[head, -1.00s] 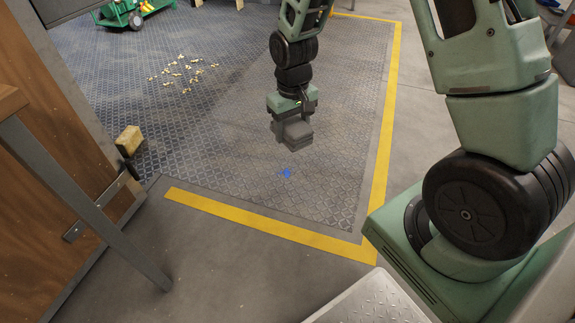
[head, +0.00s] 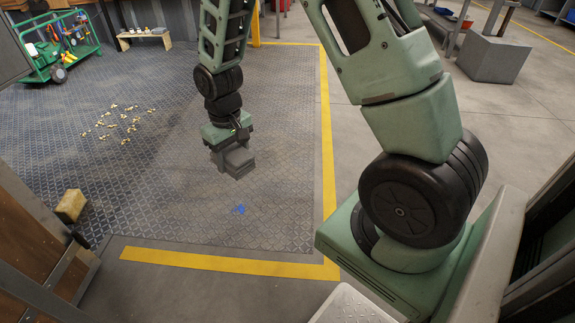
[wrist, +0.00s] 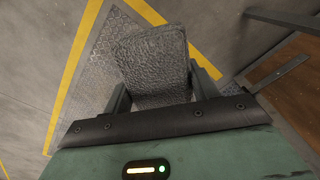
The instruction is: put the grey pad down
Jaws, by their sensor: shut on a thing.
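The grey pad (head: 238,160) hangs in my gripper (head: 234,151), above the patterned floor mat in the head view. In the wrist view the grey pad (wrist: 155,62) shows a rough, crinkled face, with my gripper's fingers (wrist: 158,90) on either side of it. The gripper is shut on the pad, which is clear of the floor. A small blue mark (head: 239,209) lies on the mat, below the pad in the picture.
The dark patterned mat (head: 190,205) has a yellow border line (head: 225,263). Scattered light bits (head: 118,122) lie on it, and a yellow block (head: 71,205) is at the left. A green cart (head: 58,48) and small bench (head: 144,37) stand behind.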

